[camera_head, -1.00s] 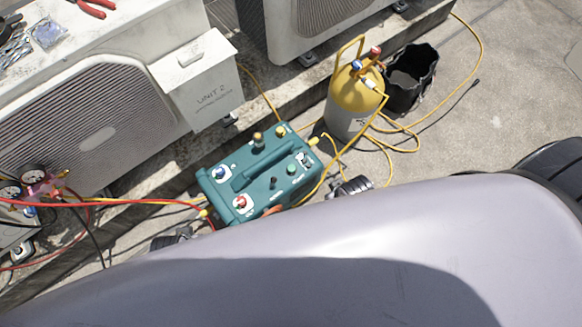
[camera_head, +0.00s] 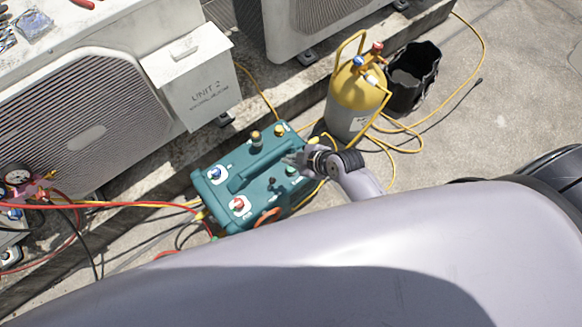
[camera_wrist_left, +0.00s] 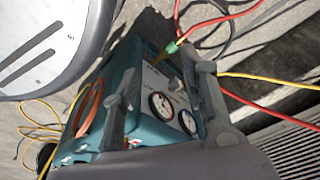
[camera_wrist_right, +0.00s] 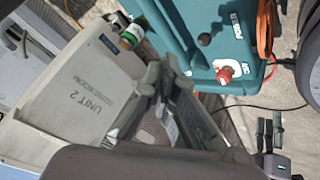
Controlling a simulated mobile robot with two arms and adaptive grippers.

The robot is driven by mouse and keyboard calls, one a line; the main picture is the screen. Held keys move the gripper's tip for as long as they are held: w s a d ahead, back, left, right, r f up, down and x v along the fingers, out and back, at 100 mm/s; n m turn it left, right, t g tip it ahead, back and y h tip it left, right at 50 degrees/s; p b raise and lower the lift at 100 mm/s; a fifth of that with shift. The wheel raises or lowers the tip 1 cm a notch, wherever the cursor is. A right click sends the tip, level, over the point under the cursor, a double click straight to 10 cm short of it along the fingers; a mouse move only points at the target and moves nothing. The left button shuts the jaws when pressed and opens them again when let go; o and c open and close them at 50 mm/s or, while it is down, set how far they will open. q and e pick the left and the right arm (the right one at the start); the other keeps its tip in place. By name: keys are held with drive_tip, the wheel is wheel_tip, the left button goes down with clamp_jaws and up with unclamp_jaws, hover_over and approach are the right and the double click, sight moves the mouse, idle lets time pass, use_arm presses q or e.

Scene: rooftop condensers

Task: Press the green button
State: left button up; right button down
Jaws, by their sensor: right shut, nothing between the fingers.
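The green button (camera_head: 291,171) is a small round green cap on the top panel of the teal machine (camera_head: 237,217). My right gripper (camera_head: 294,159) is shut and empty, just above the panel beside the button in the head view. I cannot tell whether it touches anything. In the right wrist view its closed fingers (camera_wrist_right: 163,72) point past the machine's edge, and I cannot make out the button there. My left gripper (camera_wrist_left: 160,82) is open and empty in its own wrist view, in front of the machine's gauge side. It also shows in the right wrist view (camera_wrist_right: 269,130).
The machine top also has a red knob (camera_head: 239,204), a blue knob (camera_head: 215,173) and a raised handle. A yellow-topped cylinder (camera_head: 355,95) and a black bucket (camera_head: 411,78) stand at the back right. Hoses lie around. The UNIT 2 box (camera_head: 195,80) is behind the machine.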

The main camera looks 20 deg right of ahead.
sight(290, 170)
use_arm(q)
drive_tip(key=s+f, duration=0.4)
drive_tip(key=f, duration=0.1)
drive_tip(key=shift+a+f, duration=0.3)
drive_tip(key=shift+f, duration=0.05)
use_arm(e)
drive_tip(key=w+f+n, duration=0.1)
drive_tip(key=w+f+n+t, duration=0.1)
drive_tip(key=w, duration=0.1)
drive_tip(key=shift+w+d+f, duration=0.15)
drive_tip(key=shift+f, duration=0.15)
use_arm(q)
drive_tip(key=shift+w, duration=0.2)
use_arm(e)
drive_tip(key=shift+f, duration=0.1)
